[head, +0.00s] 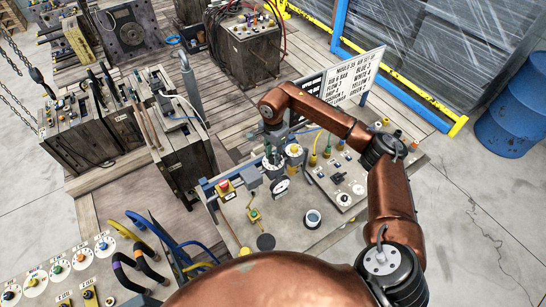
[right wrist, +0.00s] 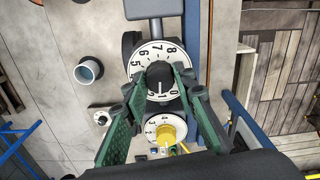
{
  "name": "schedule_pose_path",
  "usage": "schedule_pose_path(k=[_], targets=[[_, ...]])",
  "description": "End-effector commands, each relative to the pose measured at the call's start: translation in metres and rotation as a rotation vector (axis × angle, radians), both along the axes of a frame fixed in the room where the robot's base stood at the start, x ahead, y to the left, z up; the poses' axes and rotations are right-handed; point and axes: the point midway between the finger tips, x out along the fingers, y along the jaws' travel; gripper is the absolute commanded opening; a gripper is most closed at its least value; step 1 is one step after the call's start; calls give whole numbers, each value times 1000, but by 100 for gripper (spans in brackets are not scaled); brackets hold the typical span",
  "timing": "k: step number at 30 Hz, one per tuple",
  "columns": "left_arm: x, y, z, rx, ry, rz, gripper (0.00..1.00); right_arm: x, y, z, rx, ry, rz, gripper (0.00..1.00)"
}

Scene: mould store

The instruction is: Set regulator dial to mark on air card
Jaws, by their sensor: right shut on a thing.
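The regulator dial (right wrist: 149,52) is a white numbered ring with a black knob (right wrist: 159,74) at its centre in the right wrist view. My right gripper (right wrist: 163,91) has its green fingers on either side of this knob and is shut on it. A pale line shows near the 0 and 1, but I cannot tell where the pointer stands. My left gripper is out of view.
A second white dial with a yellow knob (right wrist: 166,128) sits close beside the gripped one. Dark mould blocks (head: 188,160) stand to the left.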

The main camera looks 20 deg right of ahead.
Motion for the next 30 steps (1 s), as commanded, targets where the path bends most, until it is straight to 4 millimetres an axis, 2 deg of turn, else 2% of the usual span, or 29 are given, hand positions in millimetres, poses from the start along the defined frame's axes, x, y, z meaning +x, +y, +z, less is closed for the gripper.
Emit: schedule_pose_path(k=[12, 30], targets=[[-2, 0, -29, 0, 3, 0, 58, 1, -1, -2, -2, -3, -352, 1], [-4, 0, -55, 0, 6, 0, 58, 1, 0, -1, 0, -2, -920, 1]])
